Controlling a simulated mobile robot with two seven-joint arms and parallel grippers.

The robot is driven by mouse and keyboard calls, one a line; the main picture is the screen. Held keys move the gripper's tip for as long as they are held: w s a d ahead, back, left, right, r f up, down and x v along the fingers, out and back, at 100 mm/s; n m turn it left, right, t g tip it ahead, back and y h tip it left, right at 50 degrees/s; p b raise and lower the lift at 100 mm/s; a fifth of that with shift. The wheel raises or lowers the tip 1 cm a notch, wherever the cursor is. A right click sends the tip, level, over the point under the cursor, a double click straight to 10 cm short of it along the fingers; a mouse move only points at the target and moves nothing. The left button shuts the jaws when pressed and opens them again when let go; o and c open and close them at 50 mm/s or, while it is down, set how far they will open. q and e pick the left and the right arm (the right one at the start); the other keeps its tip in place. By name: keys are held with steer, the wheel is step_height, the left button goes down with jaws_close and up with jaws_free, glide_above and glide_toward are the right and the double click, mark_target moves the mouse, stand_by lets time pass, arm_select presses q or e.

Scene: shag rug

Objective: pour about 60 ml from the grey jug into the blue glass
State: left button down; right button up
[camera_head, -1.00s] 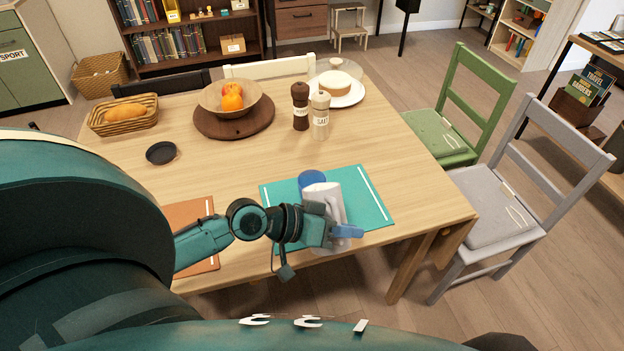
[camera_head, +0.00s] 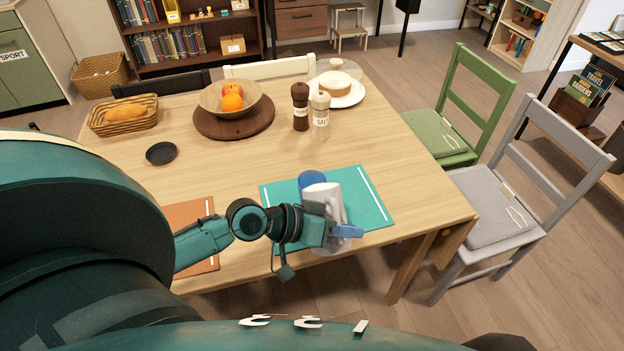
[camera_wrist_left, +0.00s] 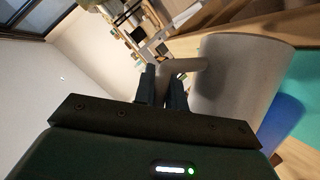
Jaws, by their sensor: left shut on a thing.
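The grey jug (camera_head: 322,200) is over the teal placemat (camera_head: 373,205) near the table's front edge, tilted slightly. My left gripper (camera_head: 340,231) is shut on its handle; the jug (camera_wrist_left: 236,80) and its handle between the fingers (camera_wrist_left: 163,88) also show in the left wrist view. The blue glass (camera_head: 311,179) stands on the placemat just behind the jug, which hides most of it. It shows in part at the right of the left wrist view (camera_wrist_left: 284,122). I cannot see any liquid. My right gripper is not in view.
A pepper mill (camera_head: 300,107) and a salt mill (camera_head: 320,116) stand behind the placemat. A fruit bowl (camera_head: 230,98), bread basket (camera_head: 123,115), small black dish (camera_head: 161,153) and cake plate (camera_head: 345,92) are farther away. The table's middle is clear.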

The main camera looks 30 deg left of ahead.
arm_select(q)
steer(key=shift+r, duration=0.1)
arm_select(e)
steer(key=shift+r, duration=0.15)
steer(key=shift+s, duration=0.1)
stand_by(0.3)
arm_select(q)
steer(key=s+d+f+m+t+y+p, duration=0.2)
steer(key=s+d+f+m+t+y, duration=0.1)
steer(key=d+f+m, duration=0.1)
step_height(320, 180, down, 2)
steer(key=shift+f+m+p, duration=0.15)
steer(key=shift+m+p, duration=0.15)
steer(key=shift+m, duration=0.2)
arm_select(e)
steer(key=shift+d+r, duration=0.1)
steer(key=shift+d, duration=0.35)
arm_select(q)
steer(key=shift+s, duration=0.1)
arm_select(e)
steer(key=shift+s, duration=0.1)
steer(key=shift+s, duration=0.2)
